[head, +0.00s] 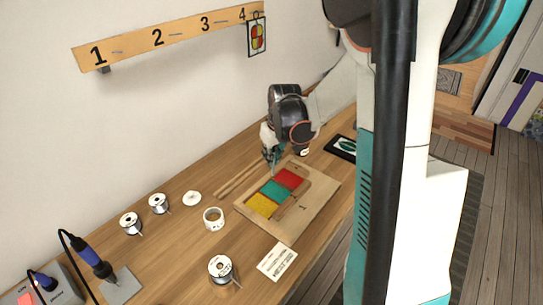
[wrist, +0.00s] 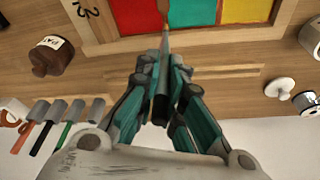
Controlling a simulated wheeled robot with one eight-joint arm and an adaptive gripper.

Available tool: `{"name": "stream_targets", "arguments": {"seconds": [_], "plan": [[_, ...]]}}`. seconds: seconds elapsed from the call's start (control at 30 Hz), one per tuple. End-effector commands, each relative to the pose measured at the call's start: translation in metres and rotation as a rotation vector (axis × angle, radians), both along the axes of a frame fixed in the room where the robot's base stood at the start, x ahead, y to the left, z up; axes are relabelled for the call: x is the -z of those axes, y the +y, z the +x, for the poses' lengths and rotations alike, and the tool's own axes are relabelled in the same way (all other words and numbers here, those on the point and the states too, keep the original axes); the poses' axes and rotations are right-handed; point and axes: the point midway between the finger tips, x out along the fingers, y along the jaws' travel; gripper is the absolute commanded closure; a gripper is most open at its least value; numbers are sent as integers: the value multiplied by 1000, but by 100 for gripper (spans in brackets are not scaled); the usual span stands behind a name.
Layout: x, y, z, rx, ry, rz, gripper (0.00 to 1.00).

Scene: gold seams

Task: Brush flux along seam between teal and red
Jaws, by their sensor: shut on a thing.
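A wooden board (head: 253,222) on the bench holds a row of yellow (head: 262,205), teal (head: 273,190) and red (head: 290,178) panes. The wrist view shows red (wrist: 133,16), teal (wrist: 190,13) and yellow (wrist: 245,11) side by side. My gripper (head: 271,165) is at the panes' wall side in the head view. In the wrist view, my gripper (wrist: 165,68) is shut on a slim brush (wrist: 165,42). Its brown tip is over the red pane's edge, close to the red–teal seam. I cannot tell whether it touches.
A brown labelled jar (wrist: 52,58) stands beside the board. Several handled tools (wrist: 58,118) lie in a row on the wall side. A tape roll (head: 213,218), several wire spools (head: 221,269), a white card (head: 277,261) and a soldering iron (head: 92,258) occupy the bench.

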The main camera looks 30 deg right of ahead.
Motion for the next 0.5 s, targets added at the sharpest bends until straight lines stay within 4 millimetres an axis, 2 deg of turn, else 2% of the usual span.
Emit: {"name": "stream_targets", "arguments": {"seconds": [0.5], "plan": [[0, -3, -8, 0, 1, 0, 100]]}}
